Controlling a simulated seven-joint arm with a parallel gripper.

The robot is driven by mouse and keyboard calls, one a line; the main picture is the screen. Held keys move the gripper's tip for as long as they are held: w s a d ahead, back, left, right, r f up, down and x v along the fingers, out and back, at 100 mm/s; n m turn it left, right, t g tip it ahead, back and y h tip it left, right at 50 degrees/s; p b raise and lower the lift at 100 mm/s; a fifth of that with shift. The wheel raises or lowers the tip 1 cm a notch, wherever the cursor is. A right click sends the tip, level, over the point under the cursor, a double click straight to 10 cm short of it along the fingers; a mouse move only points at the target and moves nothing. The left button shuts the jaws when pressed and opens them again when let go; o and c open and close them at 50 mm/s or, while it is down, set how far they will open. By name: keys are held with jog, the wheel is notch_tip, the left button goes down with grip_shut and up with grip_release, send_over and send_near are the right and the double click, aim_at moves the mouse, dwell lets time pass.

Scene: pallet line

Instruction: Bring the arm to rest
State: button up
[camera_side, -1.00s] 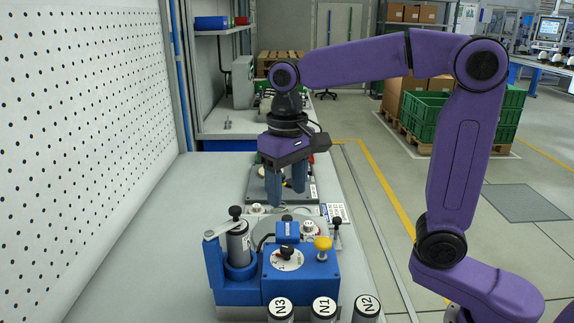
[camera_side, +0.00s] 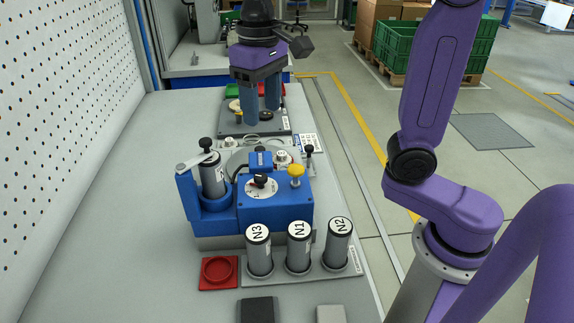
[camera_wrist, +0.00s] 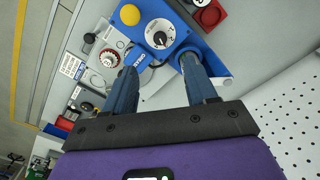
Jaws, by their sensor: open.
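My gripper (camera_side: 262,106) is open and empty in the side view, its two blue fingers pointing down above the far dark plate (camera_side: 283,124). In the wrist view my gripper (camera_wrist: 157,88) shows both fingers spread apart with nothing between them. The blue fixture (camera_side: 275,209) stands nearer the side camera, with a dial, a yellow knob (camera_side: 296,171) and a grey cylinder (camera_side: 211,174) held at its left. The fixture also shows in the wrist view (camera_wrist: 200,45), beyond the fingers.
Three grey cylinders marked N3 (camera_side: 259,254), N1 (camera_side: 298,250) and N2 (camera_side: 338,246) stand in a row in front of the fixture. A red square holder (camera_side: 218,272) lies to their left. A white perforated wall (camera_side: 60,130) borders the bench (camera_side: 100,235) on the left.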

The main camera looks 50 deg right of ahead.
jog(key=s+d+f+n, duration=0.3)
jog(key=s+f+n, duration=0.2)
jog(key=s, duration=0.5)
jog(key=s+d+f+n, duration=0.4)
jog(key=s+f+n, duration=0.2)
jog(key=s+f, duration=0.2)
jog(key=s, duration=0.2)
jog(key=shift+s+d, duration=0.2)
jog(key=shift+s, duration=0.15)
